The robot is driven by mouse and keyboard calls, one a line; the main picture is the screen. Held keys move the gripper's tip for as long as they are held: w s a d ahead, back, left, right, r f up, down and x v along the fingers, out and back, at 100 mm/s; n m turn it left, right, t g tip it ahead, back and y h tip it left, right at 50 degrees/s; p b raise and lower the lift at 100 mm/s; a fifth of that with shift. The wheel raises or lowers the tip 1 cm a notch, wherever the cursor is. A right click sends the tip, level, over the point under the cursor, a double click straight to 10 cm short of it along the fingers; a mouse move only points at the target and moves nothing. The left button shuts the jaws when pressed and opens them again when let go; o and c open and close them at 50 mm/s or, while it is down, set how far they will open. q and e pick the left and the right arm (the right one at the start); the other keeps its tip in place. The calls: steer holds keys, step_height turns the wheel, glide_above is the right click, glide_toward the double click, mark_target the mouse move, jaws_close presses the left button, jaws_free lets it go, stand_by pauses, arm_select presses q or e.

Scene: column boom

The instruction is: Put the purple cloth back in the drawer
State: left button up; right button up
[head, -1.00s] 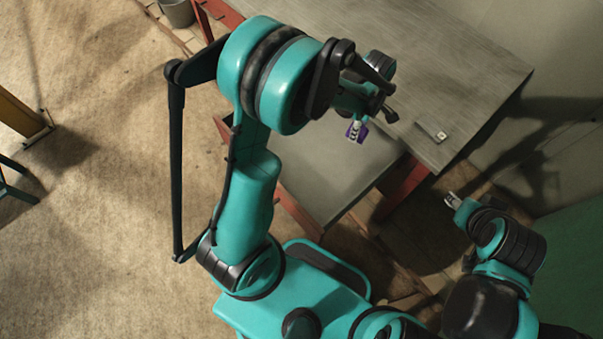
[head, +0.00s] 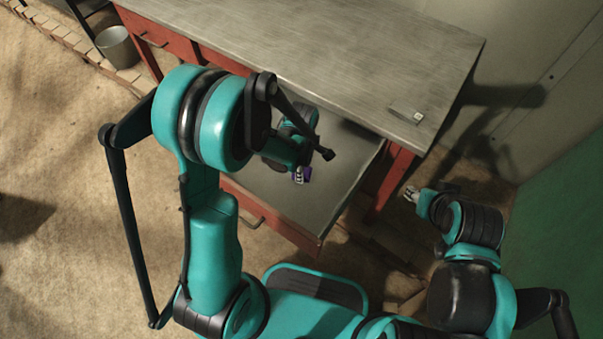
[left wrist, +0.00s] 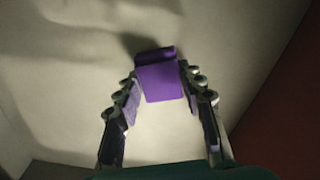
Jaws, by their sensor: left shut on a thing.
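The purple cloth (head: 307,172) is a small folded piece at the tip of my left gripper (head: 301,176). In the left wrist view the cloth (left wrist: 160,83) sits between the two fingers of the gripper (left wrist: 159,80), which is shut on it. Both are over the open drawer (head: 318,222), whose pale floor (left wrist: 75,75) fills much of the left wrist view. I cannot tell whether the cloth touches that floor. My right gripper (head: 411,194) is small in the head view, beyond the drawer's right side; its jaw opening is unclear.
The workbench (head: 330,45) has a grey top and red frame, and its top overhangs the back of the drawer. A small light block (head: 407,113) lies near its right corner. A metal bucket (head: 117,47) stands at the far left. The drawer floor around the cloth looks clear.

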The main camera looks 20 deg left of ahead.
arm_select(q)
steer(key=shift+f, duration=0.75)
steer(key=shift+f, duration=0.15)
steer(key=o, duration=1.1)
steer(key=shift+b, duration=0.3)
